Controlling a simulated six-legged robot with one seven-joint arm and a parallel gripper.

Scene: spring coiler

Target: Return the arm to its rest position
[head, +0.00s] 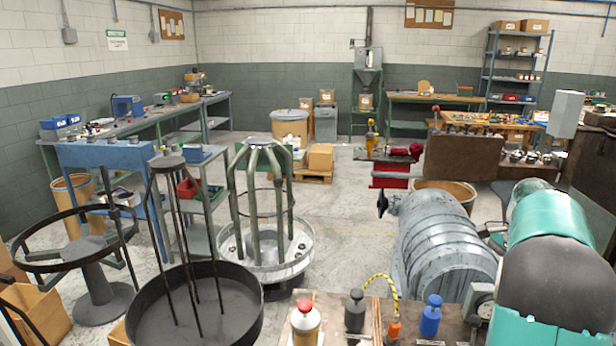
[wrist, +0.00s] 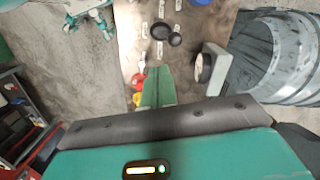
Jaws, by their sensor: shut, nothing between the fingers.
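My gripper (wrist: 157,72) shows in the wrist view as narrow green fingers, closed together with nothing between them. It points over a narrow brown bench top (wrist: 132,50) with small items on it. In the head view my teal and dark arm (head: 550,225) fills the right side, bent close to the camera. My fingers cannot be made out in the head view. Whether the fingertips touch anything below cannot be told.
A bench in front holds a red-capped bottle (head: 305,322), a dark bottle (head: 355,311), a blue bottle (head: 431,315) and a gauge (head: 482,300). A large grey ribbed housing (head: 440,245) stands beside my arm. Round racks (head: 265,245) stand left. Open floor (head: 345,215) lies mid-room.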

